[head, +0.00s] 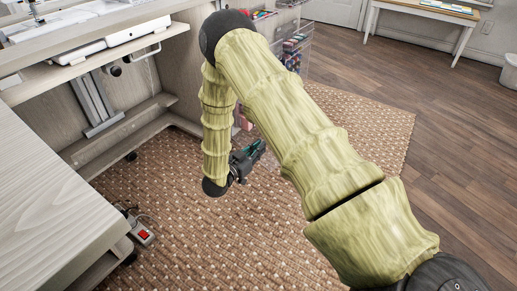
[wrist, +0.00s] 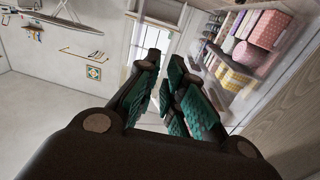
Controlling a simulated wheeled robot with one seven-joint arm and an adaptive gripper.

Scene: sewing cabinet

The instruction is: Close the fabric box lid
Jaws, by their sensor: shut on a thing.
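My gripper (head: 250,158) is low over the woven rug, beside the lower end of my arm. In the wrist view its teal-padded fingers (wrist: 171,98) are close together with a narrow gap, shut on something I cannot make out. Folded pink, yellow and dark fabrics (wrist: 252,42) show at the upper right of the wrist view, apart from the fingers. A clear-walled holder with colourful contents (head: 293,52) stands behind my arm in the head view, partly hidden. I cannot pick out the fabric box lid for certain in either view.
The pale wooden sewing cabinet (head: 45,180) fills the left, with an open knee space. A small table (head: 425,12) stands far back.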

